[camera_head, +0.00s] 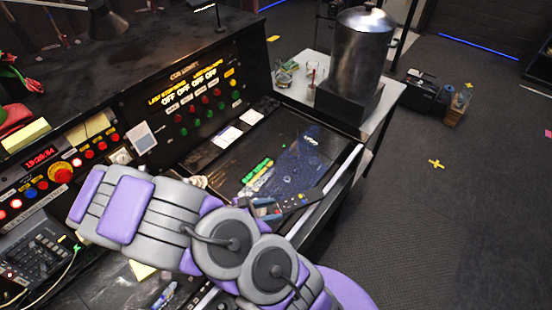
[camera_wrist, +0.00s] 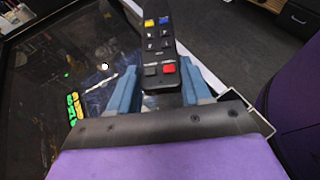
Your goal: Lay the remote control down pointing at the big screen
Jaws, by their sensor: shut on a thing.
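A black remote control (camera_wrist: 157,42) with yellow, blue, grey and red buttons shows in the wrist view. It stands out forward between the two blue-grey fingers of my gripper (camera_wrist: 160,85), which is shut on its near end, by the red button. In the head view the remote (camera_head: 302,200) is small and partly hidden by my arm, near the front right edge of the console. I cannot tell whether it touches the surface below. No upright big screen can be made out for certain.
A glossy dark console panel (camera_head: 309,143) with a blue patch and green and yellow blocks (camera_head: 257,173) lies beyond my gripper. Behind it stands a button panel (camera_head: 190,100). A metal urn (camera_head: 360,55) stands on a white table (camera_head: 388,107) at the back. The carpet at right is mostly clear.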

